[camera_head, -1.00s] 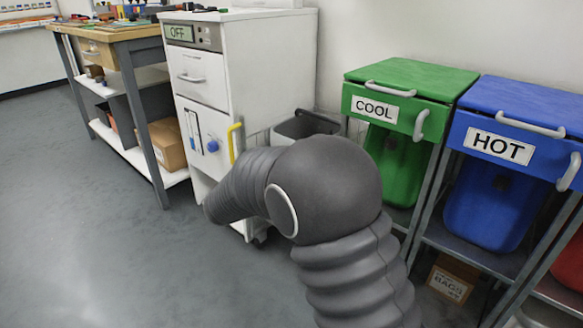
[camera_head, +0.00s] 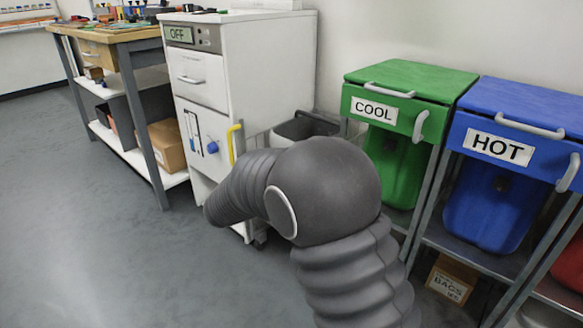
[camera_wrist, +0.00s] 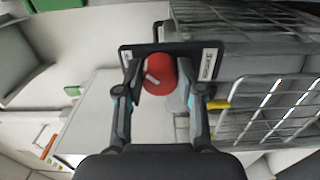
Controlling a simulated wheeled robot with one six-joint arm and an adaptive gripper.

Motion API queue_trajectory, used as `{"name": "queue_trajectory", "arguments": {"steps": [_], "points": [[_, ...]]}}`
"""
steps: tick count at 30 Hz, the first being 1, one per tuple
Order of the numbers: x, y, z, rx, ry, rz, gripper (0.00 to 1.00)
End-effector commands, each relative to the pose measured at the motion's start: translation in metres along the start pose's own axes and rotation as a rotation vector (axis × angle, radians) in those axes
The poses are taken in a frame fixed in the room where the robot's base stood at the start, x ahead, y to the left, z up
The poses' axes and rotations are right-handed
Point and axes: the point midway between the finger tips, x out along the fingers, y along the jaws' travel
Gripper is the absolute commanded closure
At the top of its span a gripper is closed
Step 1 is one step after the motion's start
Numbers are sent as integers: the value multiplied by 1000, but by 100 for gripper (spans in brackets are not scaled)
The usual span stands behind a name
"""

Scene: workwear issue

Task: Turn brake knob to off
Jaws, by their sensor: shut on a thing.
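In the wrist view, the red round brake knob (camera_wrist: 159,75) has a white pointer mark, which lies at a slant. In the head view my grey arm hides the gripper and the knob.
A white cabinet (camera_head: 270,70) with an OFF panel, a blue knob (camera_head: 212,147) and a yellow handle (camera_head: 235,140) stands beyond my arm. A wire basket (camera_wrist: 275,105) is close by at right in the wrist view. Green (camera_head: 430,80) and blue (camera_head: 525,105) bins stand at right. Floor at left is clear.

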Motion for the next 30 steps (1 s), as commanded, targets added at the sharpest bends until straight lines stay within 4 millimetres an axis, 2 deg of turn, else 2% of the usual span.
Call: {"name": "queue_trajectory", "arguments": {"steps": [12, 13, 15, 16, 26, 30], "points": [[0, 0, 1, 8, -2, -1, 97], [0, 0, 1, 8, -2, -1, 60], [0, 0, 0, 8, -2, -1, 43], [0, 0, 0, 8, -1, -1, 37], [-2, 0, 0, 7, 1, 0, 37], [-14, 0, -1, 7, 3, -1, 37]]}}
